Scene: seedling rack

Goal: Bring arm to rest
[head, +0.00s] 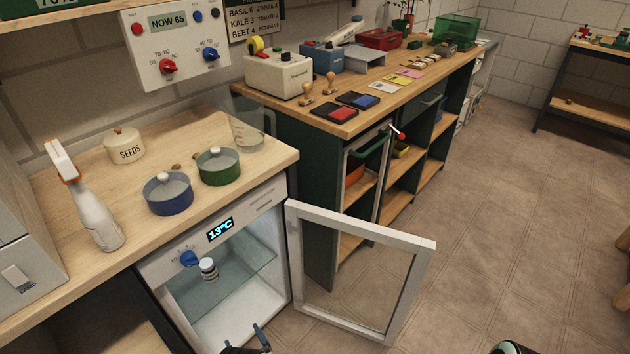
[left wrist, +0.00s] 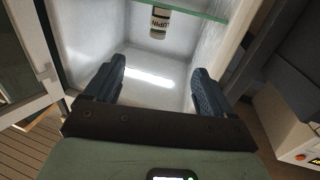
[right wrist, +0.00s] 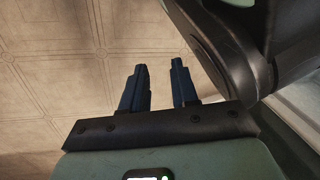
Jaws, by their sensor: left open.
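My left gripper (head: 248,345) shows at the bottom edge of the head view, just in front of the open cooler (head: 235,325). In the left wrist view its two fingers (left wrist: 160,78) are spread apart with nothing between them, facing the cooler's lit interior. A small labelled jar (head: 208,268) is on the glass shelf inside; it also shows in the left wrist view (left wrist: 158,22), beyond the fingertips. My right gripper (right wrist: 158,72) shows only in the right wrist view. Its fingers are a little apart and empty above the tiled floor.
The cooler's glass door (head: 415,292) stands open to the right. The counter above holds a spray bottle (head: 98,215), a blue pot (head: 168,195), a green pot (head: 218,168) and a seeds jar (head: 124,147).

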